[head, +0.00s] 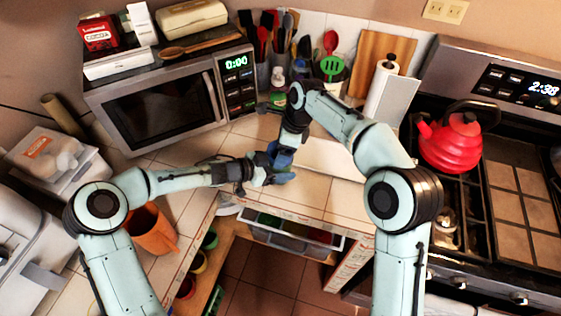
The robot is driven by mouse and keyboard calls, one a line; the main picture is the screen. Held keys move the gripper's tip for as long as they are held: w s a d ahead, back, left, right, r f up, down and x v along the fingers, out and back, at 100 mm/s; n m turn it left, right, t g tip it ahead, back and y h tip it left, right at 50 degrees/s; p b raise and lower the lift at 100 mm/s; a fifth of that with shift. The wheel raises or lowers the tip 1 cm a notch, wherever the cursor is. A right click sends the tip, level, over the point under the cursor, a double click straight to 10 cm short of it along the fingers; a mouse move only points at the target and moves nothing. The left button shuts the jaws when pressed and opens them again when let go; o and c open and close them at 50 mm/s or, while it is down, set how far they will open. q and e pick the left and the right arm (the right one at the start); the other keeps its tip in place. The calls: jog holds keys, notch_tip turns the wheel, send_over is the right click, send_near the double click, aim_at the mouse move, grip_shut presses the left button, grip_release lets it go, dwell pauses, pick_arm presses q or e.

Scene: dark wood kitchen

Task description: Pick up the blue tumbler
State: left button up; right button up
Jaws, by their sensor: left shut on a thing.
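The blue tumbler (284,158) is a small dark blue shape over the tiled counter near the middle of the head view. My left gripper (272,174) reaches in from the left and is shut on it, with the tumbler largely hidden by the gripper parts. My right arm bends over from the right, and its gripper (283,150) points down close to the left one, near the tumbler. Its fingers are too small and overlapped to tell whether they are open or touch the tumbler.
A microwave (160,112) stands behind on the left. Utensil holders and a green-labelled bottle (278,94) stand behind the grippers. A red kettle (450,143) sits on the stove at right. An orange cup (152,230) is by my left arm. An open drawer (290,239) juts out below.

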notch_tip(320, 180, up, 10)
jog(key=shift+r, duration=0.1)
dwell(0.5)
pick_arm(q)
jog(key=o, duration=1)
jog(key=v, duration=1.2)
